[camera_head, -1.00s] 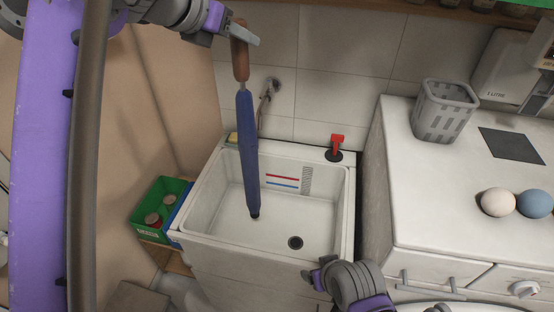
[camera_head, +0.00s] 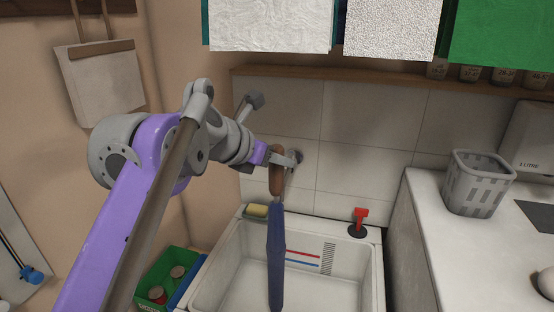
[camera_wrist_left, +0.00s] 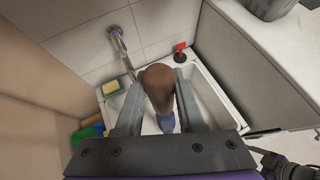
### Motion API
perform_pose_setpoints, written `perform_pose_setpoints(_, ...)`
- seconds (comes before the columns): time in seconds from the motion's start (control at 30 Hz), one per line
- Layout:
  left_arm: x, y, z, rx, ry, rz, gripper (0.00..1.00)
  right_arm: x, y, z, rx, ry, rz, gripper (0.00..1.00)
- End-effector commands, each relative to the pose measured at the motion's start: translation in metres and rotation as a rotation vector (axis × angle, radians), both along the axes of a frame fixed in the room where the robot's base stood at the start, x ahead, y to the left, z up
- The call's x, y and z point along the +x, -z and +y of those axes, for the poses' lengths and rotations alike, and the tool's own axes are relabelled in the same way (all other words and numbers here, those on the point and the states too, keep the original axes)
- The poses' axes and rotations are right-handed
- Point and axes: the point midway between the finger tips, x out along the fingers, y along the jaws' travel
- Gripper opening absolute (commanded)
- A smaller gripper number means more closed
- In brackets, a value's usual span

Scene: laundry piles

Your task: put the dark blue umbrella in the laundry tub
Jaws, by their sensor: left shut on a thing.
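The dark blue umbrella (camera_head: 276,255) hangs upright, closed, with its brown handle at the top. My left gripper (camera_head: 279,160) is shut on the brown handle. In the left wrist view the handle (camera_wrist_left: 159,80) sits between the two fingers of the gripper (camera_wrist_left: 158,95), with a bit of blue cloth below. The white laundry tub (camera_head: 232,262) stands below; it also shows in the left wrist view (camera_wrist_left: 212,98). The umbrella hangs in front of the tub's inside; its lower tip is cut off by the frame edge.
A yellow sponge (camera_head: 257,210) lies on the tub's back left corner and a red-handled plunger-like thing (camera_head: 358,222) stands on its back rim. A green crate (camera_head: 160,281) with cans is to the left. A grey basket (camera_head: 478,183) stands on the white counter at right.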

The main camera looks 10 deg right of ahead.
Motion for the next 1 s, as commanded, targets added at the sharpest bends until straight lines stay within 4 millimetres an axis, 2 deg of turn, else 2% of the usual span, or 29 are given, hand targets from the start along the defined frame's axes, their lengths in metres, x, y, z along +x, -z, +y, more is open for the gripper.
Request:
perform_pose_setpoints(0.5,0.000,0.012,0.000,-0.001,-0.001,0.001,0.00,-0.001,0.005,0.000,0.000,0.000,0.003,0.73)
perform_pose_setpoints(0.53,0.000,0.012,0.000,0.000,0.000,0.000,0.40,-0.001,0.005,0.000,0.000,0.000,0.003,0.73)
perform_pose_setpoints(0.7,0.000,0.012,0.000,0.000,0.000,0.000,0.68,-0.001,0.005,0.000,0.000,0.000,0.003,0.73)
perform_pose_setpoints(1.0,0.000,0.010,0.000,0.000,0.000,0.000,0.68,-0.001,0.004,0.000,0.000,0.000,0.002,0.73)
